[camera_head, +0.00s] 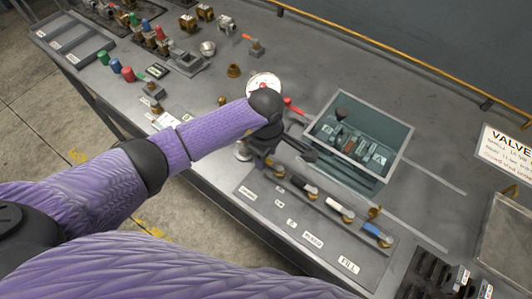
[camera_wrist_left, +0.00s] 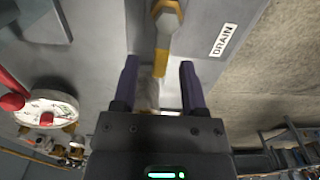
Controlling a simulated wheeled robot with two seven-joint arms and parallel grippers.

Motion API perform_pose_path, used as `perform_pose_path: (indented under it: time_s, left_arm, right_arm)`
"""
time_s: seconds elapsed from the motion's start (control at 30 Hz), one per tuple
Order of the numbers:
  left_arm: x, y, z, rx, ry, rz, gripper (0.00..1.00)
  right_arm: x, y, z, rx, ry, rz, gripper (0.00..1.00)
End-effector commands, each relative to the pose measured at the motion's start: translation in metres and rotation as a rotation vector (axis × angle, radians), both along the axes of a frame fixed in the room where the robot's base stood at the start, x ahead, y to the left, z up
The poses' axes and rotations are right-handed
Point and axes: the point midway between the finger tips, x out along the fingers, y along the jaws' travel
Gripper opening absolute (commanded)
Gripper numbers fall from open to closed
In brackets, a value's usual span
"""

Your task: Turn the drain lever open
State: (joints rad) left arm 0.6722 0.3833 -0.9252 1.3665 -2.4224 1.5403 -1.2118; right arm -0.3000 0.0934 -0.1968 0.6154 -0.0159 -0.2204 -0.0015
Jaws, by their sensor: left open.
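The drain lever (camera_wrist_left: 161,62) is a yellow handle on a brass valve body. In the left wrist view it lies between the two fingers of my left gripper (camera_wrist_left: 160,75), with a gap on each side. The white DRAIN label (camera_wrist_left: 223,40) is to its right on the grey bench top. In the head view my left gripper (camera_head: 286,156) is over the left end of the valve row, and its wrist and fingers hide most of the drain valve. My left gripper is open. My right gripper is not in view.
Valves with black (camera_head: 305,189), white (camera_head: 341,210) and blue (camera_head: 378,234) handles continue the row. A glass-sided tank (camera_head: 400,150) stands just behind. A round white gauge (camera_wrist_left: 50,108) and a red handle (camera_wrist_left: 13,102) are close to the gripper.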

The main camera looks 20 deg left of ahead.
Motion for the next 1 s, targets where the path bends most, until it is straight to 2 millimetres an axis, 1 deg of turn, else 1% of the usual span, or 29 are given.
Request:
perform_pose_path:
  time_s: [0.03, 0.07, 0.1, 0.17, 0.2, 0.27, 0.3, 0.7, 0.87, 1.0]
  left_arm:
    - [0.0000, -0.0001, 0.0003, 0.000, 0.000, 0.000, 0.55]
    - [0.0000, -0.0001, 0.0003, 0.000, 0.000, 0.000, 0.51]
    - [0.0000, -0.0001, 0.0004, 0.000, 0.000, 0.000, 0.43]
    - [0.0000, -0.0001, 0.0004, -0.001, 0.000, 0.000, 0.30]
    - [-0.0001, -0.0002, 0.0005, -0.001, 0.000, 0.000, 0.21]
    - [-0.0001, -0.0002, 0.0005, -0.001, 0.000, 0.000, 0.09]
    - [-0.0001, -0.0002, 0.0005, -0.001, 0.000, 0.000, 0.00]
    - [-0.0007, 0.0000, 0.0010, -0.001, 0.000, 0.017, 0.00]
    - [-0.0033, 0.0008, 0.0018, -0.001, 0.001, 0.080, 0.00]
    - [-0.0073, 0.0020, 0.0023, -0.001, 0.001, 0.177, 0.00]
  right_arm:
    - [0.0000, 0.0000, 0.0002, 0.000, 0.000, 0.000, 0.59]
    - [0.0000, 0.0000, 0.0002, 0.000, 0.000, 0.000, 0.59]
    - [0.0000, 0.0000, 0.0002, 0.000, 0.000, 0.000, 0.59]
    - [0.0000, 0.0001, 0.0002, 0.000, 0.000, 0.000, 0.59]
    - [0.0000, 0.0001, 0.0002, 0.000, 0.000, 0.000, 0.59]
    - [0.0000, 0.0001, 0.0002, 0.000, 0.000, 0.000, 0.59]
    - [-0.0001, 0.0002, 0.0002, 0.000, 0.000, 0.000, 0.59]
    - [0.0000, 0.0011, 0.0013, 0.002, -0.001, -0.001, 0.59]
    - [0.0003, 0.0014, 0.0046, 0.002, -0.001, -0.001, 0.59]
    - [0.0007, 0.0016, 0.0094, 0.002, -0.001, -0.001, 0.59]
